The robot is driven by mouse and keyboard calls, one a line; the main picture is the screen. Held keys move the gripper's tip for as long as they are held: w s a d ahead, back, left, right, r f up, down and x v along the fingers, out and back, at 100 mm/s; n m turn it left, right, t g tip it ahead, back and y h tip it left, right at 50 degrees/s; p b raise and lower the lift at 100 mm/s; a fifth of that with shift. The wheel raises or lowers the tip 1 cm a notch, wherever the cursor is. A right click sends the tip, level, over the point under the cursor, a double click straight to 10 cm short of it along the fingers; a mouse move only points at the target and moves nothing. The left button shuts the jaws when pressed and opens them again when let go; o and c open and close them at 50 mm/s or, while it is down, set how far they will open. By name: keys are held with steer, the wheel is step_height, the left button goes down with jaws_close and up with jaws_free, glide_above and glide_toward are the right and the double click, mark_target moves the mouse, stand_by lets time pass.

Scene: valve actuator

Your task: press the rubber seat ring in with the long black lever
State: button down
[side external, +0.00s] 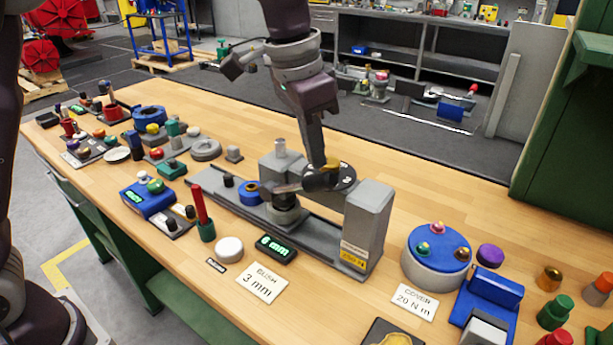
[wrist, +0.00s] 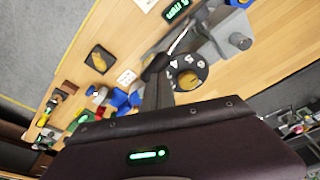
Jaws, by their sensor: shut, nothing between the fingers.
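The press is a grey fixture (side external: 367,228) on a long grey base, with a rail on its left side. A dark lever (side external: 300,185) reaches across it; in the wrist view it shows as a pale rod with a black grip (wrist: 154,69). My gripper (side external: 319,162) points down with its fingers shut and empty. Its tips are at or very near the lever's grip end; I cannot tell whether they touch. A black round dial with white marks and a brass centre (wrist: 188,76) lies beside the fingers. I cannot pick out the rubber seat ring; the lever and press head partly cover the press centre (side external: 287,214).
A red-handled tool (side external: 200,208) stands left. A blue-topped round cover (side external: 437,256) stands right. Several small parts crowd the left bench; wood behind the press is clear.

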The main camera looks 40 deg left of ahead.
steer(key=shift+r, duration=2.4)
steer(key=s+a+r+n+t, duration=0.2)
steer(key=s+a+r+n, duration=0.1)
steer(key=s+a, duration=0.65)
steer(key=s+a+f+n, duration=0.1)
steer(key=s+f, duration=0.1)
steer(key=s, duration=0.3)
steer(key=s+a+f+n+t, duration=0.1)
steer(key=s+f, duration=0.2)
steer(key=s, duration=0.3)
steer(key=s+a+f+n+y, duration=0.1)
steer(key=s+a+f, duration=0.1)
steer(key=s, duration=0.4)
steer(key=shift+f+t, duration=0.3)
steer(key=shift+f, duration=0.2)
